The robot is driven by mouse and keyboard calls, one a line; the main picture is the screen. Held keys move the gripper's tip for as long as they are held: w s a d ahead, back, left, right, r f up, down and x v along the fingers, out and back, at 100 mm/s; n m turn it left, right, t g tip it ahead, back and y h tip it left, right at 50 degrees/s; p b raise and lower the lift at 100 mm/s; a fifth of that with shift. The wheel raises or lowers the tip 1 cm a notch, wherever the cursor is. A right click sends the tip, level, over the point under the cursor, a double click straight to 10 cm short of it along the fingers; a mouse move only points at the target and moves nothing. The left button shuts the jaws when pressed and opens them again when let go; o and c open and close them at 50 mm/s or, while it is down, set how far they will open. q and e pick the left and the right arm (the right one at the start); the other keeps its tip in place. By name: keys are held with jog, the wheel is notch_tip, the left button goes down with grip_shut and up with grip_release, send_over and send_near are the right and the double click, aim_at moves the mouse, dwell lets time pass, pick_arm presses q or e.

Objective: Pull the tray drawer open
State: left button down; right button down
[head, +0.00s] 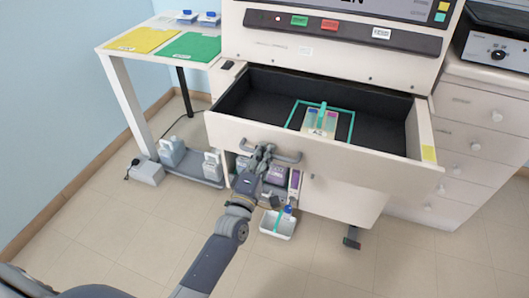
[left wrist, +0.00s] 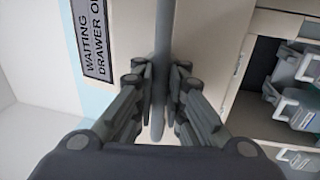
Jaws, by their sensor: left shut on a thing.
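The tray drawer (head: 330,162) of the white machine stands pulled out in the head view, and its dark inside shows. A small slide rack (head: 321,121) with a teal handle sits within a teal outline on the drawer floor. My left gripper (head: 264,152) is at the left part of the grey bar handle (head: 287,156) on the drawer front. In the left wrist view the fingers (left wrist: 158,100) are closed on the handle bar (left wrist: 163,40), which runs between them. My right gripper is not in view.
Bottles and boxes (head: 275,175) stand in an open compartment below the drawer. A white bin (head: 277,224) lies on the floor. A side table (head: 112,50) with yellow and green mats stands at left, a white drawer cabinet (head: 475,140) at right. Floor in front is mostly clear.

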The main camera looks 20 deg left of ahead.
pick_arm(q)
jog(key=shift+f, duration=0.15)
jog(key=c, duration=1.9)
grip_release()
jog(key=shift+c, duration=0.2)
jog(key=shift+s, duration=0.1)
jog(key=s+f, duration=0.2)
jog(key=s, duration=0.9)
jog(key=shift+s+a, duration=0.15)
jog(key=shift+s, duration=0.1)
jog(key=shift+f, duration=0.1)
